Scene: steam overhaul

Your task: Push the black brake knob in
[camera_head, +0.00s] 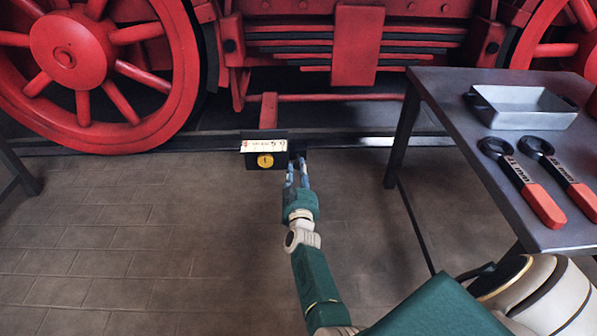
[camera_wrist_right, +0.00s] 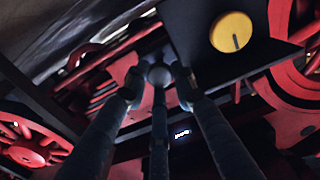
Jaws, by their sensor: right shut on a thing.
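A black panel box (camera_head: 252,161) with a white label strip stands low by the red engine. A round yellow knob (camera_head: 265,160) is on its front and also shows in the wrist view (camera_wrist_right: 231,32). My right gripper (camera_head: 297,162) reaches to the right side of the box, and its fingers hide most of what is there. In the wrist view, the right gripper's fingertips (camera_wrist_right: 159,82) close around a small dark, round-ended knob (camera_wrist_right: 159,73), which looks like the black brake knob. How far in the knob sits cannot be told. My left gripper is not in view.
A grey table (camera_head: 480,165) stands at the right with a metal tray (camera_head: 522,121) and two red-handled wrenches (camera_head: 520,180), (camera_head: 565,180). Large red wheels (camera_head: 70,50) and the red frame rise behind the box. The paved floor (camera_head: 130,230) at the left is clear.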

